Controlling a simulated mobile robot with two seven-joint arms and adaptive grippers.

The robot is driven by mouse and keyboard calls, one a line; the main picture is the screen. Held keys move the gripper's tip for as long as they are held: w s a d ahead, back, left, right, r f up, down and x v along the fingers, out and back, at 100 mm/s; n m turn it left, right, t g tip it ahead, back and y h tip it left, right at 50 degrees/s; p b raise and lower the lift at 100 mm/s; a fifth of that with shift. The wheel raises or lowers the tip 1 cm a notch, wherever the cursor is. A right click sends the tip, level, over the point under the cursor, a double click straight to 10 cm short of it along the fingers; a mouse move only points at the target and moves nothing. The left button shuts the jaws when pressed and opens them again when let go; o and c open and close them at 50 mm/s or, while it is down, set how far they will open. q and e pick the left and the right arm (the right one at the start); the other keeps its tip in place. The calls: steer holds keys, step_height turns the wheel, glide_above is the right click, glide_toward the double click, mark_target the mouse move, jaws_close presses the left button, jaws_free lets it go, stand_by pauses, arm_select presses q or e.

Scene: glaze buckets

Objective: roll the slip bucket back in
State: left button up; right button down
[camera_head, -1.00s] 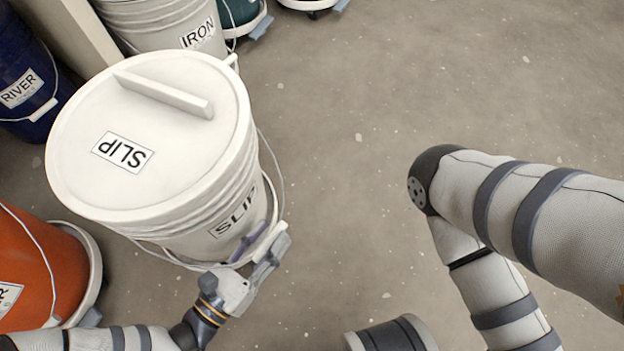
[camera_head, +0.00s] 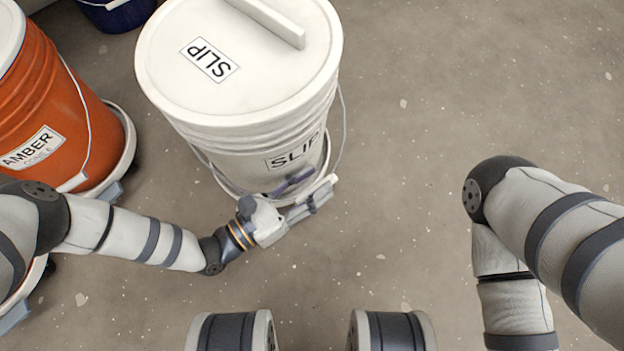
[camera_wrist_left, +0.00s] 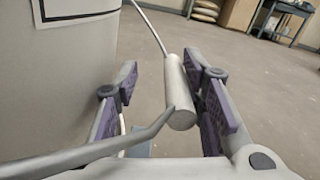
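The slip bucket (camera_head: 255,128) is white and lidded, with SLIP labels on lid and side. It stands upright at upper centre in the head view, with a pale rolling-base rim (camera_head: 325,165) partly showing below. My left gripper (camera_head: 302,198) is low at its near side. In the left wrist view the bucket wall (camera_wrist_left: 60,75) fills the left. The bail's white hand grip (camera_wrist_left: 178,95) lies between my left fingers (camera_wrist_left: 165,95), closer to the right one, with a gap on the left. These fingers are apart. My right gripper is outside the views.
The orange amber bucket (camera_head: 45,105) stands left on a white wheeled base (camera_head: 125,150), close to my left arm. A dark blue bucket (camera_head: 118,14) shows at the top left. The floor (camera_head: 430,120) right of the slip bucket is clear. A workbench (camera_wrist_left: 290,10) stands far off.

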arm_select(q)
steer(key=p+v, duration=0.1)
steer(key=v, duration=1.2)
steer(key=shift+s+a, duration=0.25)
steer(key=shift+a, duration=0.1)
